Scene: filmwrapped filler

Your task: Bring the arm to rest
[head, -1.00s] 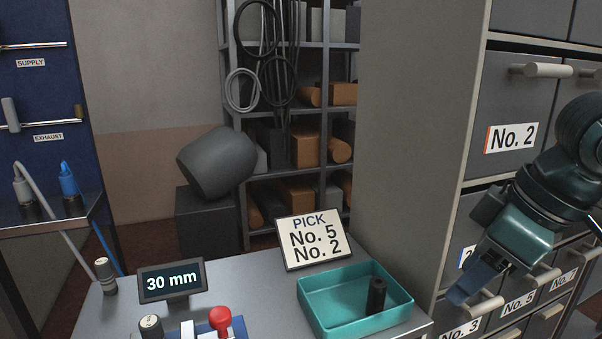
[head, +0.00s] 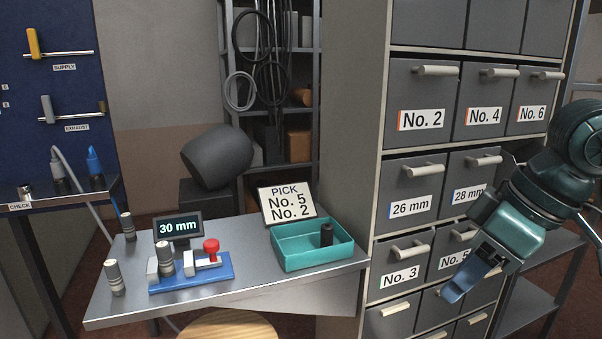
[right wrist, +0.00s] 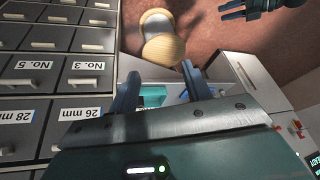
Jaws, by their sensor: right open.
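My right gripper (head: 468,283) is at the right of the head view, pointing down and left in front of the drawer cabinet (head: 376,150). It also shows in the right wrist view (right wrist: 160,84), its two blue fingers apart with nothing held between them. A dark gripper-like part (right wrist: 238,9), which seems to be my left gripper, shows at the top right of the right wrist view. My left arm is not in the head view.
Cabinet drawers look shut.

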